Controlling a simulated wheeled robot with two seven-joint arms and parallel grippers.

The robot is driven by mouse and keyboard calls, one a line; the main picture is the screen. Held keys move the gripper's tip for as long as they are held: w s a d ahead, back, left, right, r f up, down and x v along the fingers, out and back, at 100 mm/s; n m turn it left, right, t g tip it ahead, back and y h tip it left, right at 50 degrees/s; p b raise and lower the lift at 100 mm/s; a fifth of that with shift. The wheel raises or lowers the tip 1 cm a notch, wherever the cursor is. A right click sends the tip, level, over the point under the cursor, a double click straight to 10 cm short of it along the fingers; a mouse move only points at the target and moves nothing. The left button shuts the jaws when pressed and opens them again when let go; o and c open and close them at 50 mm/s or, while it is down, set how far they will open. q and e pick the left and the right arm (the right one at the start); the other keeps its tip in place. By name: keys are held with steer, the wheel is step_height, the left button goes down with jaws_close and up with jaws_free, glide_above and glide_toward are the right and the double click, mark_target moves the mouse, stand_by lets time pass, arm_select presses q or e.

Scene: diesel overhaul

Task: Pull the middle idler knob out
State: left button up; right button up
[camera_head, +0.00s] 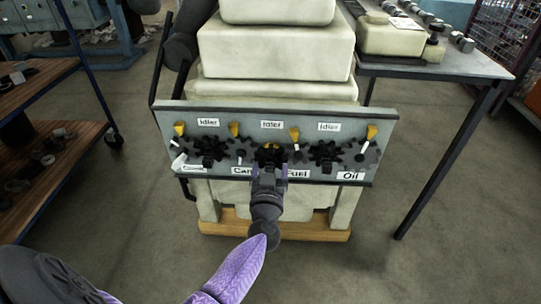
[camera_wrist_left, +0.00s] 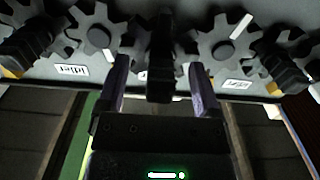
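A grey panel (camera_head: 340,107) carries a row of black gears and knobs, with three labels reading Idler along its top. The middle idler knob (camera_head: 270,150) is at the panel's centre, partly hidden by my left gripper (camera_head: 269,166). In the left wrist view the dark middle knob (camera_wrist_left: 160,55) stands between the two fingers of my left gripper (camera_wrist_left: 162,72). The fingers are apart, with a gap visible on each side of the knob. My right gripper is not in view.
Other black knobs stand to the left (camera_head: 209,148) and right (camera_head: 327,153) of the middle one. Yellow-tipped levers (camera_head: 235,130) stick up between them. A table (camera_head: 440,68) is at right and a shelf cart (camera_head: 40,75) at left. The floor between is clear.

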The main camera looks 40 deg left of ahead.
arm_select(q)
steer(key=shift+o, duration=0.7)
steer(key=p+v, duration=0.3)
steer(key=v, duration=0.4)
